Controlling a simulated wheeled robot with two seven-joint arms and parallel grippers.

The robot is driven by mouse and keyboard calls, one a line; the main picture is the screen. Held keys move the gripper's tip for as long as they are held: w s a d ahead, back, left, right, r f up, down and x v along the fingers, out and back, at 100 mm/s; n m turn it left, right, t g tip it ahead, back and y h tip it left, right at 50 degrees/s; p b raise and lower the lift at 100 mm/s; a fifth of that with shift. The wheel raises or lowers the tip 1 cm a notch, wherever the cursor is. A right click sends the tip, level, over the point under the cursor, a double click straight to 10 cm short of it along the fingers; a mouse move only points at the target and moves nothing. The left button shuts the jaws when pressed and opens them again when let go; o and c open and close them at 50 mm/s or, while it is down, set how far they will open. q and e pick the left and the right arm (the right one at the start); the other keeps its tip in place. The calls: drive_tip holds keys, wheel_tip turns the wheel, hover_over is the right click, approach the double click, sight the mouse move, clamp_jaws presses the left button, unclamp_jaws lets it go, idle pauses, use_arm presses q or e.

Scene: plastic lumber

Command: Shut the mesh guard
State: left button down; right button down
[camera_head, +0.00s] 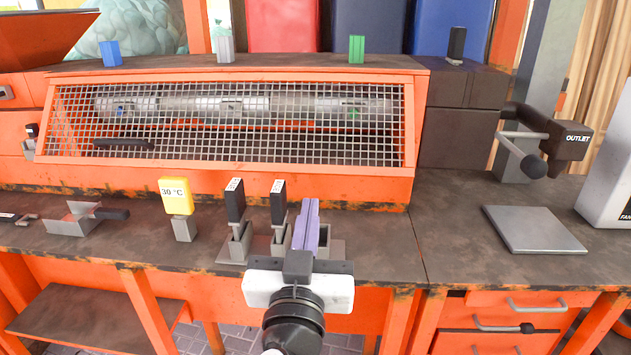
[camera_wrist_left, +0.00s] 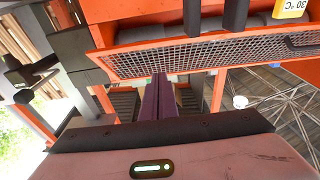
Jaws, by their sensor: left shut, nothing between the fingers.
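The mesh guard (camera_head: 230,135) is a grey wire grid in an orange frame across the slanted front of the orange housing in the head view. A black bar handle (camera_head: 123,144) shows at its lower left. I cannot tell whether its edge sits flush. In the wrist view the mesh (camera_wrist_left: 205,55) crosses the upper part of the picture, upside down. My left gripper (camera_head: 306,225) has purple fingers, shut and empty. It is in front of the bench levers, below and apart from the guard. Its fingers also show in the wrist view (camera_wrist_left: 162,95). My right gripper is out of view.
Two black-handled levers (camera_head: 236,205) stand just left of my left gripper. A yellow "30 °C" sign (camera_head: 176,196) stands farther left. A grey plate (camera_head: 534,229) and the black OUTLET part (camera_head: 567,141) are at right. The bench between is clear.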

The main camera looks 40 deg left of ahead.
use_arm(q)
approach(318, 168)
wheel_tip(318, 168, up, 4)
drive_tip(key=w+a, duration=0.1)
drive_tip(key=w, duration=0.1)
drive_tip(key=shift+w+a+f+b, duration=0.4)
drive_tip(key=shift+w+f, duration=0.25)
drive_tip(key=shift+f, duration=0.1)
drive_tip(key=shift+w+a+f+b, duration=0.25)
drive_tip(key=shift+w+a+f, duration=0.2)
drive_tip(key=shift+w+f, duration=0.25)
drive_tip(key=shift+f, duration=0.1)
